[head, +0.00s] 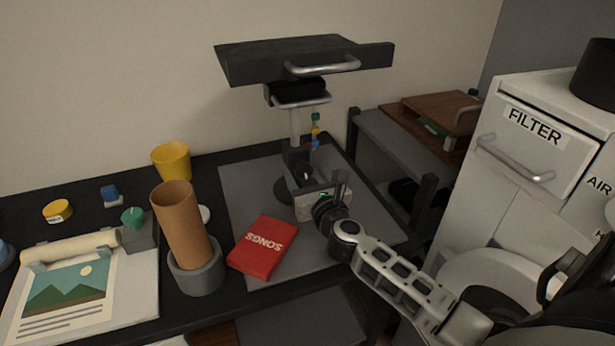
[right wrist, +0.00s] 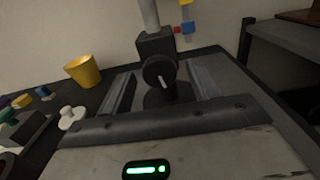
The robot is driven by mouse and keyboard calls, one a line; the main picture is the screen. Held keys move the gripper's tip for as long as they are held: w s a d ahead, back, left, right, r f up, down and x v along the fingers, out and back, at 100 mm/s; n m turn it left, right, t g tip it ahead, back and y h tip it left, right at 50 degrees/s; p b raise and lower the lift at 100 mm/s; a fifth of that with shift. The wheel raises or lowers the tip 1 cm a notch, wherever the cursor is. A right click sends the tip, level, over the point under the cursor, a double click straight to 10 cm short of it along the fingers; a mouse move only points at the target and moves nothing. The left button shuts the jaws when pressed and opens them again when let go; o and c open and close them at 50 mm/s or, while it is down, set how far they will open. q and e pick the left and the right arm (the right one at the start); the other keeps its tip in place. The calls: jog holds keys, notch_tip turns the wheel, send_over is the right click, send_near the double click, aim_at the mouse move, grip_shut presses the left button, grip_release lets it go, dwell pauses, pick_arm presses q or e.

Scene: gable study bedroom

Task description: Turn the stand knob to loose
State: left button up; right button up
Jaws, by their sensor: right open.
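The stand has a grey post (head: 295,125) rising from a dark clamp block (head: 296,158) and carries a dark tray-like top (head: 300,58) with a silver handle. Its round black knob (right wrist: 158,72) faces me in the right wrist view, with a white pointer mark that is nearly upright, tilted slightly. My right gripper (right wrist: 162,86) is open, its two fingers on either side below the knob, which shows between them. No contact with the knob is visible. In the head view my right gripper (head: 303,183) is in front of the stand and partly hides it. My left gripper is out of view.
A red book (head: 262,247) lies on the grey mat (head: 246,190) left of my right arm. A cork tube in a grey holder (head: 195,277) and a yellow cup (head: 172,161) stand further left. A white FILTER cabinet (head: 530,150) is at the right. Small coloured blocks (head: 315,131) are beside the post.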

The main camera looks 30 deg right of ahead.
jog(key=c, duration=1)
